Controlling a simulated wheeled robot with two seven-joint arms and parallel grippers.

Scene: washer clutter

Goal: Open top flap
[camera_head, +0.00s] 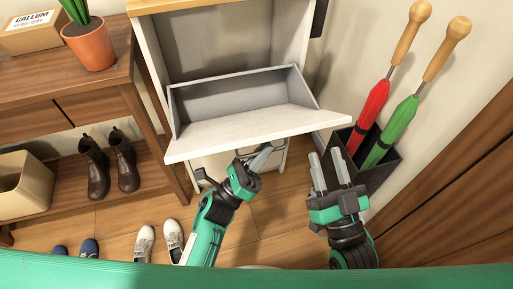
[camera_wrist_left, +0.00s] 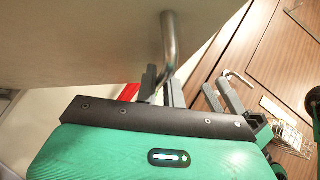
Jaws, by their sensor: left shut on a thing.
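The white top flap (camera_head: 240,133) of the narrow cabinet is tilted outward, with its grey inner bin (camera_head: 240,95) showing. My left gripper (camera_head: 258,158) is just below the flap's front edge. In the left wrist view a curved metal handle (camera_wrist_left: 169,40) comes down from the pale flap panel (camera_wrist_left: 80,35), and my left fingers (camera_wrist_left: 160,85) are shut on it.
A dark umbrella stand (camera_head: 378,172) with a red umbrella (camera_head: 372,105) and a green umbrella (camera_head: 390,132) stands close to my right gripper. A wooden shelf (camera_head: 70,92) with a potted plant (camera_head: 90,45) and brown boots (camera_head: 94,168) is on the left. White shoes (camera_head: 145,242) lie on the floor.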

